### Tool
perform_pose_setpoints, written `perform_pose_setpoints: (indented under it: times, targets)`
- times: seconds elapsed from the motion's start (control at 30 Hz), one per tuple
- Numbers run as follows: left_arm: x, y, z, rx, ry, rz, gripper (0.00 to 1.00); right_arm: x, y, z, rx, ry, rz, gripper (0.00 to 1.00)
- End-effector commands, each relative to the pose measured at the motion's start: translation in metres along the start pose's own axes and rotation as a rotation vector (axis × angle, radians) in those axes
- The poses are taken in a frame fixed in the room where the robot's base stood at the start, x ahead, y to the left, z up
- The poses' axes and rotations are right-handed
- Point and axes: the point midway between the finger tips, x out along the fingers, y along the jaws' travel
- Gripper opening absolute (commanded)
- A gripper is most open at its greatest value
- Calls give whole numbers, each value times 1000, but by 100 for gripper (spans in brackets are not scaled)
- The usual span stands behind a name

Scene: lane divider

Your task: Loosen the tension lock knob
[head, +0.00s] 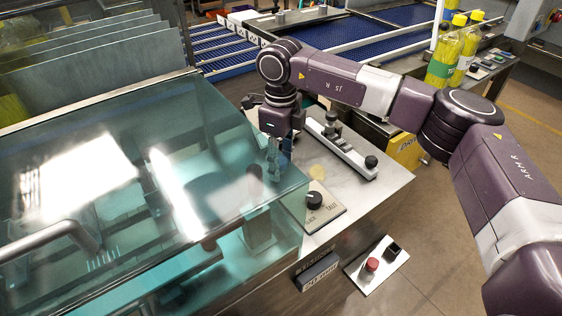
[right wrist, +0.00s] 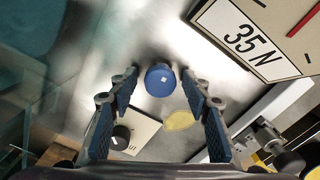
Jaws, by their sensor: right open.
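In the head view my right gripper (head: 281,158) points down at the panel by the glass edge and hides the blue knob. A black knob (head: 314,199) sits on a plate marked TAUT, nearer the front; it also shows in the right wrist view (right wrist: 121,132). My left gripper is out of view.
A tinted glass cover (head: 95,150) fills the left, its edge close to my gripper. A yellow tag-like piece (right wrist: 180,121) lies beside the blue knob. A gauge plate reading 35 N (right wrist: 248,38) is near. A red button (head: 372,264) sits on the front plate.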

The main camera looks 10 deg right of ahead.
Motion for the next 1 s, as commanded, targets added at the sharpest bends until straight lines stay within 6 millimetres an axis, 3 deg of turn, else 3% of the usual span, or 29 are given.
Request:
perform_pose_setpoints:
  times: [0.6,1.0]
  targets:
    - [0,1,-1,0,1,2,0,-107,0,1,0,-1,-1,44]
    - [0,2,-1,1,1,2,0,-118,0,0,-1,0,1,44]
